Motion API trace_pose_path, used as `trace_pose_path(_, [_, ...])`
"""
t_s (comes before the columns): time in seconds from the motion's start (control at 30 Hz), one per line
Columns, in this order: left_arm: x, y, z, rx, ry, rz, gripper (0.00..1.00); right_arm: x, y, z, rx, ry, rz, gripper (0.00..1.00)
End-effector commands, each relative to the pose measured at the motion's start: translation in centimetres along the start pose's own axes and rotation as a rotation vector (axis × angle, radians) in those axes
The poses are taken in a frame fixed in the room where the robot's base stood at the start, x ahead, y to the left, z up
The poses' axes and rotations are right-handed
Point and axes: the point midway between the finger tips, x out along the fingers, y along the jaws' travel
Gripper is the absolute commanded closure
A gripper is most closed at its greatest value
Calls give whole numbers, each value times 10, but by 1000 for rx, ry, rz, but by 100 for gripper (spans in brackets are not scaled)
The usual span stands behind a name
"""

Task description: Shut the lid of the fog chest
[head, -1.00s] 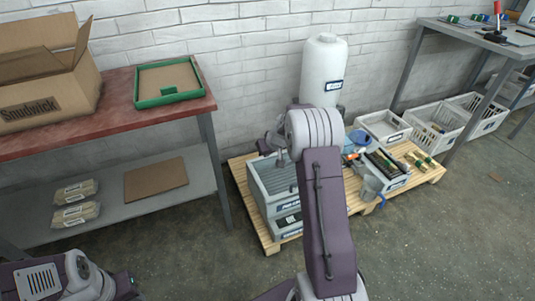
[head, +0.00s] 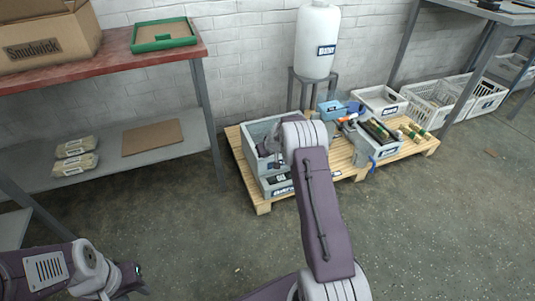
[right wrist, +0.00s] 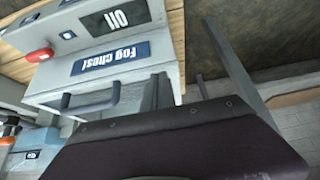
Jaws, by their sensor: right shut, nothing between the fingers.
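The fog chest (head: 256,131) is a grey box on the wooden pallet, partly hidden behind my right arm in the head view. The right wrist view shows its front (right wrist: 165,48) upside down, with a blue "Fog chest" label, a black "Off" label and a red button. A dark handle (right wrist: 85,98) is on a pale edge beside the label; I cannot tell how far the lid stands open. My right gripper (head: 272,160) is shut and empty at the chest, mostly hidden by its arm. My left gripper (head: 135,278) is low at the left, away from the chest; its fingers are unclear.
A white tank (head: 317,45) on a stand is behind the pallet (head: 342,160). Tools and a white bin (head: 380,100) are right of the chest. White crates (head: 430,103) stand farther right. A red-topped bench (head: 110,60) is at left. Floor in front is clear.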

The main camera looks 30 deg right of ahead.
Motion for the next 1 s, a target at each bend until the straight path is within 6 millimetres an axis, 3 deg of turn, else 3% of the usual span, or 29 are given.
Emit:
trace_pose_path(0.6, [2, 0, 0, 0, 0, 0, 63, 4, 0, 1, -1, 0, 0, 100])
trace_pose_path(0.73, [-15, 0, -2, 0, 0, 0, 63, -10, -3, -9, -3, 0, 0, 100])
trace_pose_path(0.87, [-47, 1, -5, 0, 0, 0, 63, -37, -9, -28, -3, 1, -1, 100])
trace_pose_path(0.93, [-27, 1, -3, 0, 2, 0, 63, -27, -10, -6, 1, -2, -5, 100])
trace_pose_path(1.0, [-19, 0, -2, 0, -1, 0, 63, -31, -9, 10, 4, -4, 0, 100])
